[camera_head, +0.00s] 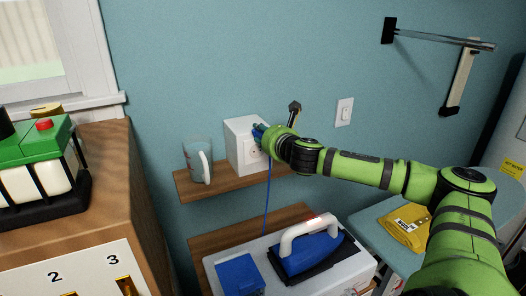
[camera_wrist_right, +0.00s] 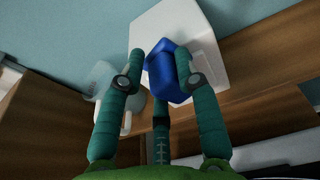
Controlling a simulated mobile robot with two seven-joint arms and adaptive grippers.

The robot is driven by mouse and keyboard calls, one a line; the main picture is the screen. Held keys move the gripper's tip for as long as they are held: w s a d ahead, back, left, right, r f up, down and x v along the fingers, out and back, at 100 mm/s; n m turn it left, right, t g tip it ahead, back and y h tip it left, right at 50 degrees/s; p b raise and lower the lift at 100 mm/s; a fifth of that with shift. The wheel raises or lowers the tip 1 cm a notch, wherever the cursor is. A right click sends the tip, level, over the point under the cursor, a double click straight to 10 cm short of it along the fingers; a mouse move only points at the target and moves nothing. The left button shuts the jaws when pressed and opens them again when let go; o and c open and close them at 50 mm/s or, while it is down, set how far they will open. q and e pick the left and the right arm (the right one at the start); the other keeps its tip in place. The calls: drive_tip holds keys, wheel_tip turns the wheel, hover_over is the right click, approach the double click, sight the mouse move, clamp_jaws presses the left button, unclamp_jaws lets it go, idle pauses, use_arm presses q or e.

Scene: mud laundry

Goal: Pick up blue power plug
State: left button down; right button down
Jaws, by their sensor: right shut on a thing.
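The blue power plug (camera_wrist_right: 168,72) is between the fingers of my right gripper (camera_wrist_right: 160,75) in the right wrist view. The fingers are shut on it, one on each side. The plug is at the front face of a white socket box (camera_head: 243,143), which also shows in the right wrist view (camera_wrist_right: 207,45). I cannot tell whether the plug sits in the socket. In the head view, my right gripper (camera_head: 262,135) covers most of the plug, and a blue cord (camera_head: 267,200) hangs down from there. My left gripper is not in view.
A clear mug (camera_head: 197,160) stands left of the box on a wooden shelf (camera_head: 222,188). Below is a white case (camera_head: 345,259) with a blue iron (camera_head: 307,253) on it. A light switch (camera_head: 344,112) and a metal rail (camera_head: 440,36) are on the wall.

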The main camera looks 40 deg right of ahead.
drive_tip(key=f+b+v, duration=0.2)
drive_tip(key=b+v, duration=0.6)
drive_tip(key=v, duration=0.1)
drive_tip(key=f+b+v, duration=0.1)
drive_tip(key=b+v, duration=0.8)
drive_tip(key=v, duration=0.1)
drive_tip(key=shift+s+f, duration=0.45)
drive_tip(key=shift+s, duration=0.05)
